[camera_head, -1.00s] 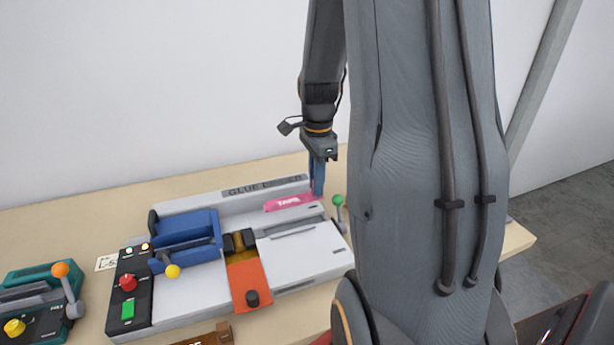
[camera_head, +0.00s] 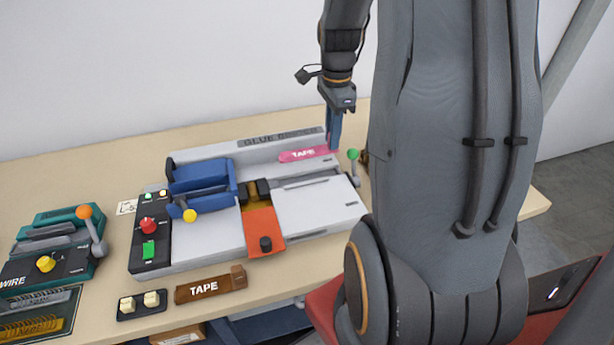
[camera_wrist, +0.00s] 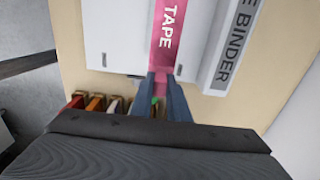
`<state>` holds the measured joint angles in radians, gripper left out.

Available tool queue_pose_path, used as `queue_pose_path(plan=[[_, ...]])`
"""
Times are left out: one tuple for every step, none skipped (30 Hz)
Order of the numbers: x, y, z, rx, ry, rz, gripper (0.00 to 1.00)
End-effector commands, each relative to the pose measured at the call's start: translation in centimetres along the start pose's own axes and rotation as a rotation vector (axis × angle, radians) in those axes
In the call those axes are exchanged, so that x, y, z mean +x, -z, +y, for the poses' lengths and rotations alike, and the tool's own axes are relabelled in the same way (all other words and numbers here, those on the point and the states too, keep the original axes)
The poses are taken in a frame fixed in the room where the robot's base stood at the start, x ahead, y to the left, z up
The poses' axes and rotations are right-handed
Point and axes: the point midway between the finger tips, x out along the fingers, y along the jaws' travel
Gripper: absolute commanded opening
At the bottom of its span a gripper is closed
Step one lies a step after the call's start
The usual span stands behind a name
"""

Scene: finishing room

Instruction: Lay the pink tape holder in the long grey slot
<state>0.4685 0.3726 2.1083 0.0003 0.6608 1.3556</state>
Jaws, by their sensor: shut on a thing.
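The pink tape holder (camera_head: 309,154), marked TAPE, is held by one end in my gripper (camera_head: 333,134), over the back right part of the glue binder (camera_head: 205,247). In the wrist view the pink holder (camera_wrist: 167,38) extends away from my gripper's blue fingers (camera_wrist: 166,82), which are closed on its near end. The long grey slot (camera_head: 306,181) shows as a dark line on the binder's white top, in front of the holder. I cannot tell whether the holder touches the binder.
A brown TAPE holder (camera_head: 211,285) lies at the table's front edge, beside a small tray (camera_head: 142,305) with two cream pieces. A teal wire machine (camera_head: 52,245) stands at the left. The binder has a green-knobbed lever (camera_head: 354,155) at its right and a blue clamp (camera_head: 201,180).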

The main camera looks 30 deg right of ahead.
Motion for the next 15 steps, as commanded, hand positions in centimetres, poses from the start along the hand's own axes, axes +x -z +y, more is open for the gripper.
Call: queue_pose_path(plan=[[0.0,0.0,0.0,0.0,0.0,0.0,0.0],[0.1,0.0,0.0,0.0,0.0,0.0,0.0],[0.2,0.0,0.0,0.0,0.0,0.0,0.0],[0.2,0.0,0.0,0.0,0.0,0.0,0.0],[0.3,0.0,0.0,0.0,0.0,0.0,0.0],[0.5,0.0,0.0,0.0,0.0,0.0,0.0],[0.7,0.0,0.0,0.0,0.0,0.0,0.0],[0.9,0.0,0.0,0.0,-0.001,0.0,0.0],[1.1,0.0,0.0,0.0,-0.001,0.0,0.0],[1.4,0.0,0.0,0.0,-0.001,0.0,0.0],[1.6,0.0,0.0,0.0,-0.002,0.0,0.0],[2.0,0.0,0.0,0.0,-0.002,0.0,0.0],[2.3,0.0,0.0,0.0,-0.002,-0.001,0.0],[2.6,0.0,0.0,0.0,-0.002,0.0,0.0],[3.0,-0.1,0.0,0.0,-0.001,0.0,0.0]])
